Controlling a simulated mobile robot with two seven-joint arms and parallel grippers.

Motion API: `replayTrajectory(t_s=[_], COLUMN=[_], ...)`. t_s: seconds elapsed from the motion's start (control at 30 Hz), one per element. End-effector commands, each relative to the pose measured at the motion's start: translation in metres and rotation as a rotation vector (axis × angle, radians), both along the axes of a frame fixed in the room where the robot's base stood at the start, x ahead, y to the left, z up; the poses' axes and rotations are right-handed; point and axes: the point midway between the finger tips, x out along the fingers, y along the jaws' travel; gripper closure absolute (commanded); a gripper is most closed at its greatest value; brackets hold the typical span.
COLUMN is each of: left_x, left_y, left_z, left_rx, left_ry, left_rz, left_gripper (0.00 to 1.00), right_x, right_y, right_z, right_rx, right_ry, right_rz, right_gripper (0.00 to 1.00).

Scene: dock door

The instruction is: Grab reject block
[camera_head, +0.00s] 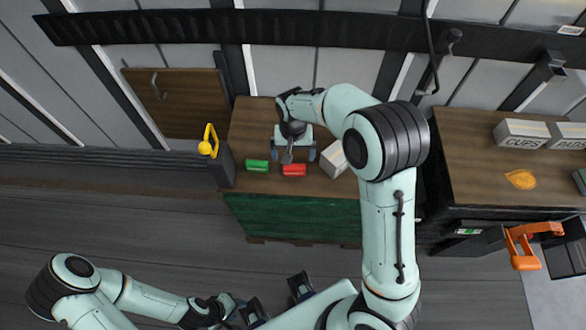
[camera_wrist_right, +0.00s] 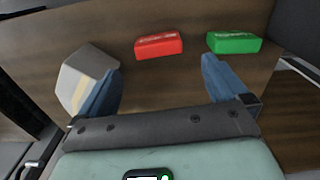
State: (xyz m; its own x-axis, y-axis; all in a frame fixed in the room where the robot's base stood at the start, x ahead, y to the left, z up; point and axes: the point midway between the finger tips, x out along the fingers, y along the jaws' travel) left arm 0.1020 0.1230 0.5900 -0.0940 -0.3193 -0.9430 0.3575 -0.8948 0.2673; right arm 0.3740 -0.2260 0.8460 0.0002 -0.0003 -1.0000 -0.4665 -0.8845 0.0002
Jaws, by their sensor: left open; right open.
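A red block (camera_head: 294,170) lies on the wooden top of a green-sided cabinet (camera_head: 240,130); it also shows in the right wrist view (camera_wrist_right: 159,46). A green block (camera_head: 257,165) lies just left of it, and right of it in the wrist view (camera_wrist_right: 234,42). Both blocks carry small lettering that I cannot read. My right gripper (camera_head: 293,154) is open and empty above the cabinet top, close to the red block. In the wrist view the red block sits beyond the gap between its blue fingertips (camera_wrist_right: 161,68). My left gripper (camera_head: 276,299) is open and empty, low over the floor.
A pale box (camera_head: 334,159) stands right of the red block, close to one right fingertip in the wrist view (camera_wrist_right: 88,76). A yellow padlock-like handle (camera_head: 208,141) is left of the cabinet. A second counter (camera_head: 480,165) holds a box marked CUPS (camera_head: 521,134).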

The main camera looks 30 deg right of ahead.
Motion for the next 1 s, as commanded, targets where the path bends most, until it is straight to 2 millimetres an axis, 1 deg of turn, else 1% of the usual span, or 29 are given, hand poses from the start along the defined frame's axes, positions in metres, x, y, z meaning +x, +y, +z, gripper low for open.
replayTrajectory(t_s=[0.03, 0.1, 0.33, 0.5, 0.6, 0.7, 0.9, 0.93, 0.97, 1.0], left_x=[-0.001, -0.001, -0.001, -0.002, -0.002, -0.002, -0.002, -0.002, -0.002, -0.002], left_y=[0.0, 0.0, 0.0, 0.0, 0.0, 0.0, 0.0, 0.0, 0.0, 0.0], left_z=[-0.002, -0.002, -0.003, -0.005, -0.006, -0.006, -0.006, -0.006, -0.006, -0.006], left_rx=[0.0, 0.0, 0.001, 0.001, 0.0, 0.0, 0.0, 0.0, 0.0, 0.0], left_ry=[0.001, 0.001, 0.002, 0.002, 0.002, 0.002, 0.002, 0.002, 0.002, 0.002], left_rz=[0.0, 0.0, 0.0, 0.0, 0.0, 0.0, 0.0, 0.0, 0.0, 0.0], left_gripper=[0.57, 0.57, 0.57, 0.57, 0.57, 0.57, 0.57, 0.57, 0.57, 0.57], right_x=[-0.001, 0.0, -0.001, -0.005, -0.004, -0.004, -0.003, -0.003, -0.003, -0.003], right_y=[0.0, 0.0, -0.001, -0.003, -0.003, -0.002, -0.002, -0.002, -0.002, -0.002], right_z=[-0.011, -0.019, -0.035, -0.062, -0.074, -0.079, -0.079, -0.079, -0.079, -0.079], right_rx=[-0.002, 0.0, 0.001, 0.001, 0.0, 0.001, 0.001, 0.001, 0.001, 0.001], right_ry=[0.003, 0.002, 0.002, 0.003, 0.001, 0.0, -0.002, -0.002, -0.002, -0.002], right_rz=[-0.001, -0.002, 0.0, -0.001, -0.001, 0.001, 0.001, 0.001, 0.001, 0.001], right_gripper=[0.0, 0.0, 0.0, 0.0, 0.0, 0.0, 0.0, 0.03, 0.13, 0.26])
